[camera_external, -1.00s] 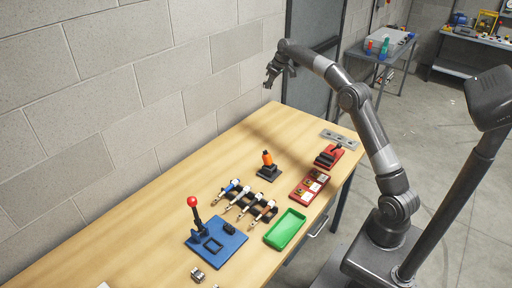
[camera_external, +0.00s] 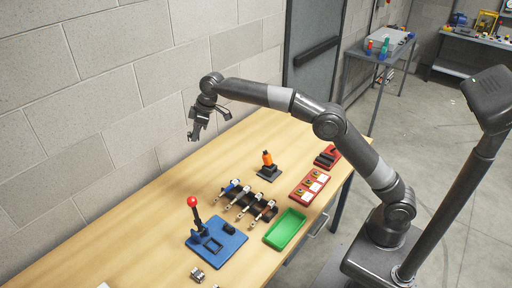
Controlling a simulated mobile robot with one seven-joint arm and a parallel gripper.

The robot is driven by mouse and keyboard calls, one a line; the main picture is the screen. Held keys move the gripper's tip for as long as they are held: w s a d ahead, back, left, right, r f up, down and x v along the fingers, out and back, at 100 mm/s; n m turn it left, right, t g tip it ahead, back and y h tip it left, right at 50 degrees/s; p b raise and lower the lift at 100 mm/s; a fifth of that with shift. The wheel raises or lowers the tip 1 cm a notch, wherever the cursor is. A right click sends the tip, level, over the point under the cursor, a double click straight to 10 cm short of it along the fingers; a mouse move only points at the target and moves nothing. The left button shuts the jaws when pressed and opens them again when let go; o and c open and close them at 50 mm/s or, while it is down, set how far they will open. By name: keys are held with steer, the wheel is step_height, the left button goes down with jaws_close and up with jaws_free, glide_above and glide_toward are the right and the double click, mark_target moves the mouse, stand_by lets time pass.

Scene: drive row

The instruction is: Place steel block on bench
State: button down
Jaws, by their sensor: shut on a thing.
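My gripper (camera_external: 194,132) is in the air above the far left part of the wooden bench (camera_external: 135,215), near the block wall, with its fingers pointing down. It is shut on a small grey piece that fits the steel block, but it blends with the dark fingers and its shape is hard to make out. The held piece is well clear of the bench top.
On the bench are a blue base with a red-knobbed lever (camera_external: 217,243), a rack of several tools (camera_external: 248,202), a green tray (camera_external: 286,228), an orange-topped item (camera_external: 267,162), red holders (camera_external: 309,184) and a small metal part (camera_external: 198,275). The bench's left back area is bare.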

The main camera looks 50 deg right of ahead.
steer(key=s+a+n, duration=0.1)
steer(key=s+a, duration=0.4)
steer(key=a, duration=0.3)
steer(key=s+a+n, duration=0.1)
steer(key=s+a, duration=0.4)
steer(key=a, duration=0.4)
steer(key=n+g, duration=0.2)
steer(key=n, duration=0.1)
glide_above(185, 267)
steer(key=d, duration=0.1)
steer(key=shift+m+t+y, duration=0.3)
steer(key=shift+y, duration=0.2)
steer(key=f, duration=2.9)
steer(key=shift+s+d, duration=0.2)
steer(key=shift+s, duration=0.05)
steer(key=c, duration=1.7)
jaws_free()
steer(key=shift+f, duration=0.15)
steer(key=shift+o, duration=1.1)
